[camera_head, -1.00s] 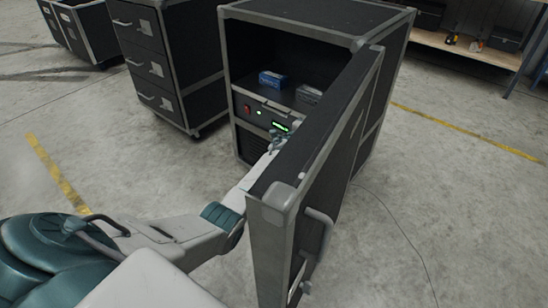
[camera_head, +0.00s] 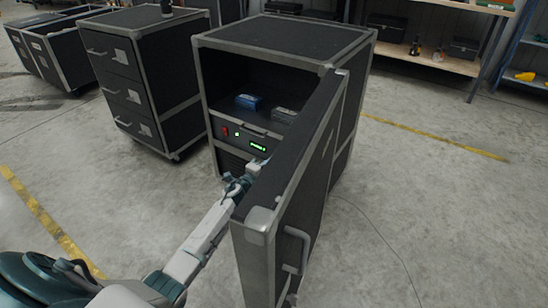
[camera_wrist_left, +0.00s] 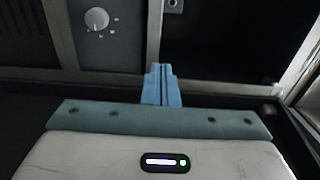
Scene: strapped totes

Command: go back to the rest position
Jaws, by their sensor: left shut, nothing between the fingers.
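My left arm reaches in from the lower left. My left gripper (camera_head: 256,166) is by the inner side of the open cabinet door (camera_head: 258,240), in front of the cabinet's lower part, and the door partly hides it. In the left wrist view the blue fingers of the left gripper (camera_wrist_left: 162,84) are together and empty, with a dark panel and a round white knob (camera_wrist_left: 97,19) beyond them. Whether the gripper touches anything is not clear. My right gripper does not show.
The black cabinet (camera_head: 285,32) holds a blue box (camera_head: 248,101), a grey box (camera_head: 285,115) and a unit with a green display (camera_head: 258,146). Its door stands open towards me. A drawer cabinet (camera_head: 130,80) is to the left.

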